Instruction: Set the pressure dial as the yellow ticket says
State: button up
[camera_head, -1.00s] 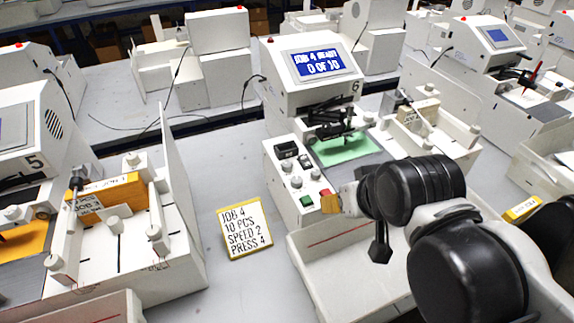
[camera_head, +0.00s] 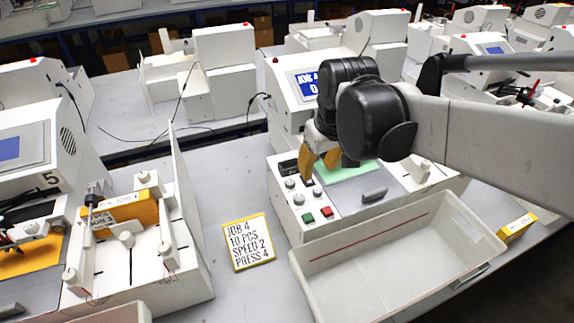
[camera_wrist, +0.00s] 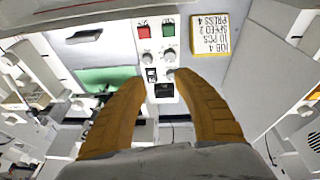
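The yellow-edged ticket (camera_head: 248,242) lies flat on the table and reads JOB 4, 10 PCS, SPEED 2, PRESS 4. It shows upside down in the wrist view (camera_wrist: 208,36). Right of it is the white control panel (camera_head: 287,208) of the plotter, with small round dials, a green button (camera_head: 308,217) and a red button (camera_head: 327,211). In the wrist view two dials (camera_wrist: 145,59) (camera_wrist: 168,56) sit below the buttons; their labels are too small to tell which is pressure. My gripper (camera_head: 319,165) is open and empty above the panel's back part, its orange fingers apart.
An empty white bin (camera_head: 400,254) stands in front of the plotter. A green sheet (camera_head: 350,172) lies on its bed beside the panel. The plotter's screen (camera_head: 308,83) is partly hidden by my arm. Another plotter, numbered 5, stands at left with a tall thin plate (camera_head: 188,195).

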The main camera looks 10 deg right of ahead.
jog(key=w+a+n+g+p, duration=0.1)
jog(key=w+a+n+p, duration=0.1)
jog(key=w, duration=0.4)
jog(key=n+g+p, duration=0.1)
jog(key=g+p, duration=0.1)
send_near(290, 181)
jog(key=shift+w+a, duration=0.15)
notch_tip(290, 181, down, 10)
jog(key=shift+f+b, duration=0.1)
jog(key=shift+b, duration=1.1)
grip_shut()
